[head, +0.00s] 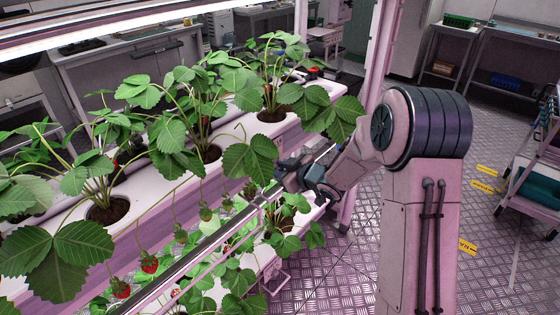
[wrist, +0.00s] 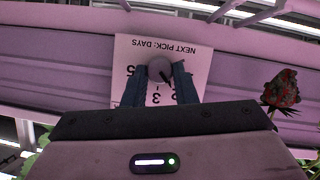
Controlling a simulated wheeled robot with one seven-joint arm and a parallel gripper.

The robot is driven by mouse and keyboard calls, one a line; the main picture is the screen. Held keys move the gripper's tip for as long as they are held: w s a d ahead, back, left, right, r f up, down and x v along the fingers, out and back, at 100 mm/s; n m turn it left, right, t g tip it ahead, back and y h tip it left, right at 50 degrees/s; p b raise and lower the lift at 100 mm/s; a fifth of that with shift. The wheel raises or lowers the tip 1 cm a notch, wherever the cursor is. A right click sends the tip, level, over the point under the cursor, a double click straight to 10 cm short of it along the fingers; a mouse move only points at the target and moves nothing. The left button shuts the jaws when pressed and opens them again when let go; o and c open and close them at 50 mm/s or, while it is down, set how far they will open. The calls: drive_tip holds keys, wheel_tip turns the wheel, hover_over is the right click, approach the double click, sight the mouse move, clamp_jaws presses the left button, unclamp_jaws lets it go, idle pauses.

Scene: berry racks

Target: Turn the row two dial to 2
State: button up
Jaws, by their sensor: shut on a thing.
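In the wrist view a round grey dial (wrist: 160,69) sits on a white card (wrist: 122,52) fixed to the pink rack. The card reads "NEXT PICK: DAYS" upside down, with numbers around the dial partly hidden; a 3 and a 5 show. My gripper (wrist: 162,82) has its two dark fingers on either side of the dial, shut on it. A dark pointer mark shows on the dial, but I cannot tell which number it points to.
Strawberry plants (head: 190,110) grow in white troughs (head: 125,222), with red berries (head: 149,264) hanging along the front. A red berry (wrist: 282,88) hangs close to the right of my gripper. A metal rail (head: 225,232) runs along the rack.

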drive_tip(key=shift+f, duration=0.15)
idle(0.5)
drive_tip(key=o, duration=1)
drive_tip(key=shift+p, duration=0.3)
drive_tip(key=shift+d, duration=0.1)
drive_tip(key=shift+s+d+r, duration=0.2)
drive_tip(key=shift+s+r, duration=0.05)
drive_tip(key=v, duration=1.3)
